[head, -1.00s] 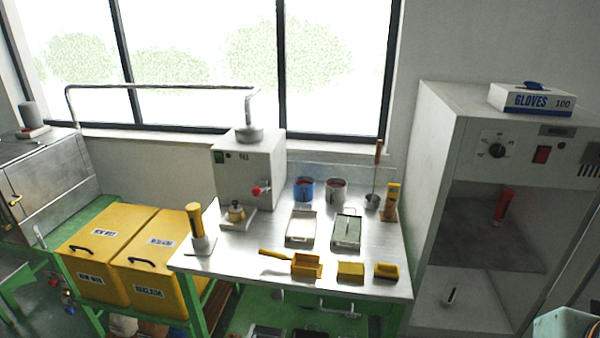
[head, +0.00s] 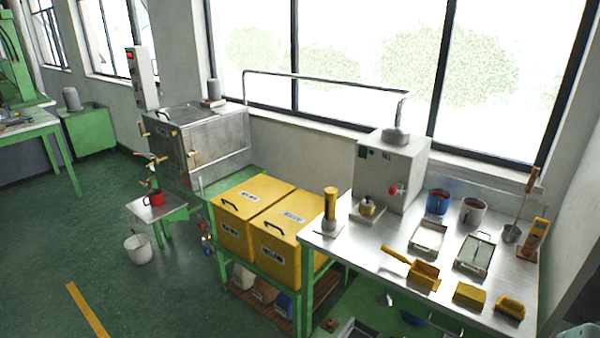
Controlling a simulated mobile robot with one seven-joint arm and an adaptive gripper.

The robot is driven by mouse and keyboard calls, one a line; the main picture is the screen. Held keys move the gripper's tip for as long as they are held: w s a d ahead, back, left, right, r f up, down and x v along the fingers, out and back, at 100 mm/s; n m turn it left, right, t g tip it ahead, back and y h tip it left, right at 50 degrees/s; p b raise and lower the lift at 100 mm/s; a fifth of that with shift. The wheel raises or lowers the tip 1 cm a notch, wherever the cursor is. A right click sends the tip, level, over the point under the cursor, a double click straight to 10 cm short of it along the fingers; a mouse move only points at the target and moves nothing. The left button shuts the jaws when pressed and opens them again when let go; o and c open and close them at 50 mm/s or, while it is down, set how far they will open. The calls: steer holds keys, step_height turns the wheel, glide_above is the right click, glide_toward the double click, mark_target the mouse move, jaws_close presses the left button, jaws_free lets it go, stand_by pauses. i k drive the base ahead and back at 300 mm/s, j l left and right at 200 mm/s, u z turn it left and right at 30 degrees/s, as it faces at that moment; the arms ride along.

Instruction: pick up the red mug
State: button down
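The red mug (head: 154,198) is small in the head view, left of centre. It stands on a small low side table (head: 160,210) with a grey top and green frame, in front of the steel tank with brass taps. Part of a tap hangs just above the mug. My gripper is not clearly in view.
A white bucket (head: 138,249) stands on the floor by the side table. Yellow bins (head: 262,228) and a steel workbench (head: 385,262) with moulds, a blue mug (head: 438,201) and a grey mug (head: 473,211) fill the right. Green floor (head: 70,225) at left is open.

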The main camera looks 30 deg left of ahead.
mark_target(155, 196)
steer(key=u, duration=2.15)
steer(key=i+j+u, duration=0.15)
steer(key=i+u, duration=0.35)
steer(key=i, duration=0.5)
steer(key=i+u, duration=0.15)
steer(key=i, duration=1)
steer(key=i+z, duration=0.15)
steer(key=i, duration=1)
steer(key=i+z, duration=0.4)
steer(key=i+j+z, duration=0.2)
steer(key=i+z, duration=0.2)
steer(key=i+j+z, duration=0.1)
steer(key=i+z, duration=0.3)
steer(key=i+j+z, duration=0.35)
steer(key=i+l, duration=0.05)
steer(key=i, duration=0.05)
